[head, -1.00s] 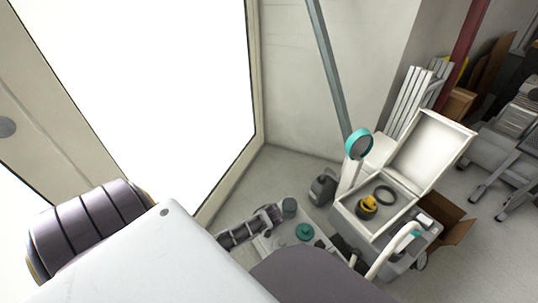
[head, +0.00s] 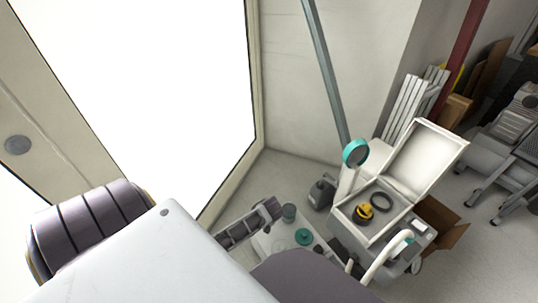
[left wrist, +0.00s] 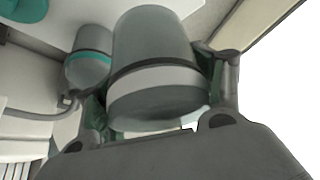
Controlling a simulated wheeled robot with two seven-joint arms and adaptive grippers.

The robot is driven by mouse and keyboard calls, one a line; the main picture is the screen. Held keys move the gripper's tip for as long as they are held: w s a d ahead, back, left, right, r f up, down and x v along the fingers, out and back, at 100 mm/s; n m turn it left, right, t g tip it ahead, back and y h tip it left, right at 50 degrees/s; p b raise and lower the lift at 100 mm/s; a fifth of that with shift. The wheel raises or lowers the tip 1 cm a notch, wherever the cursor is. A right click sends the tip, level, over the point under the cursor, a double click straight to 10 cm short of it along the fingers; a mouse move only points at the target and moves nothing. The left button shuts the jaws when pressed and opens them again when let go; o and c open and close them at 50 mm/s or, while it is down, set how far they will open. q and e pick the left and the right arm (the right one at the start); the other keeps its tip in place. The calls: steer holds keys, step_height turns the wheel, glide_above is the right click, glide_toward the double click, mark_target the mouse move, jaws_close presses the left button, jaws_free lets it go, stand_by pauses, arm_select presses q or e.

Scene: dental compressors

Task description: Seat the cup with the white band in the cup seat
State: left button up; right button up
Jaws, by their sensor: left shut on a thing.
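The cup with the white band (left wrist: 155,79) is a grey-green, see-through cup with a dark line above its white band. In the left wrist view it sits between the two fingers of my left gripper (left wrist: 160,95), which is shut on it. In the head view my left gripper (head: 272,207) is over the left edge of a pale work surface (head: 268,243), beside a grey-green cup (head: 289,212). A second cup with a teal band (left wrist: 90,57) stands behind the held one in the left wrist view. I cannot make out the cup seat for certain. My right gripper is not in view.
A teal round part (head: 304,236) lies on the pale surface. To its right stands an open white case (head: 348,226) with a yellow and black part (head: 364,213) and a dark ring (head: 382,201). A teal-rimmed round head (head: 356,152) rises behind. A dark canister (head: 322,191) stands on the floor.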

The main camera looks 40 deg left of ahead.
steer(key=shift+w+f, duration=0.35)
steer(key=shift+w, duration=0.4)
